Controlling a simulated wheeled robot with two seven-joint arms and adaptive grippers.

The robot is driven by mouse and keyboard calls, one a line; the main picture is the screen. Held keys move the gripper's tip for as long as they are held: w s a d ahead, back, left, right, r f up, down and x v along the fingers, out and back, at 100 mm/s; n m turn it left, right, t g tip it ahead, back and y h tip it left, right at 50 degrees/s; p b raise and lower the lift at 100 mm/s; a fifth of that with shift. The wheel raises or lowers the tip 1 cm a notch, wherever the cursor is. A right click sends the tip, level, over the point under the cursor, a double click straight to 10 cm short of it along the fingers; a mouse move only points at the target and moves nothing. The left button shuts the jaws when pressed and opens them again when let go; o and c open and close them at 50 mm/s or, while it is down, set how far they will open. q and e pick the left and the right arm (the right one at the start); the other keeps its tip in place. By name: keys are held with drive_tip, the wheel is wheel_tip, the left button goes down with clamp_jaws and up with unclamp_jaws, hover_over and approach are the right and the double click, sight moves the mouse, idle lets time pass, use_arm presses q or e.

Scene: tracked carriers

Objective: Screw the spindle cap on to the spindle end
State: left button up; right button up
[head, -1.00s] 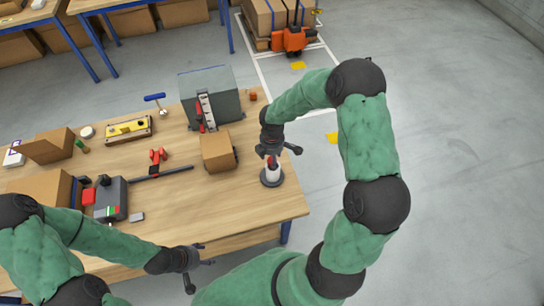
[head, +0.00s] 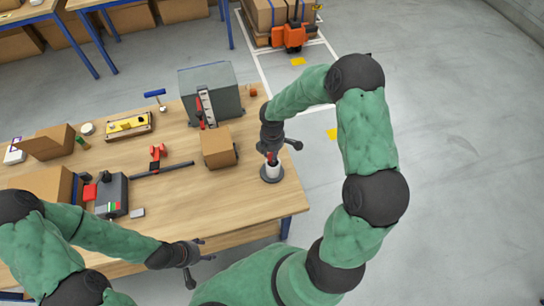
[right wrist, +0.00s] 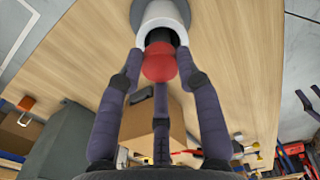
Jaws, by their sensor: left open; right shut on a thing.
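The spindle stands upright near the right edge of the wooden table, with a white cylinder (head: 273,171) on a round grey base (head: 270,179). In the right wrist view the white cylinder (right wrist: 160,14) has a dark spindle end (right wrist: 158,37) at its near end. My right gripper (head: 271,155) is above it, its fingers (right wrist: 160,66) shut on the red spindle cap (right wrist: 160,63). The cap is in line with the dark end and appears to meet it; I cannot tell whether the threads are engaged. My left gripper (head: 202,264) is open and empty at the table's front edge.
A cardboard box (head: 217,149) stands just left of the spindle, with a large grey case (head: 216,90) behind it. A red-handled clamp (head: 158,158) and a grey device (head: 112,194) lie further left. The table's front right is clear.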

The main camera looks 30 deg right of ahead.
drive_tip(key=m+b, duration=0.3)
drive_tip(key=m, duration=0.1)
drive_tip(key=shift+f+m, duration=0.15)
drive_tip(key=shift+m, duration=0.15)
drive_tip(key=m+b, duration=0.2)
drive_tip(key=m, duration=0.1)
drive_tip(key=shift+m, duration=0.3)
drive_tip(key=shift+m+b, duration=0.4)
drive_tip(key=shift+m, duration=0.3)
drive_tip(key=shift+m+b, duration=0.7)
drive_tip(key=shift+m, duration=0.2)
drive_tip(key=m+b, duration=0.2)
drive_tip(key=m, duration=0.2)
drive_tip(key=shift+m, duration=0.3)
drive_tip(key=shift+m+b, duration=0.7)
drive_tip(key=shift+m, duration=0.4)
drive_tip(key=shift+r+m, duration=0.2)
drive_tip(key=shift+m, duration=0.4)
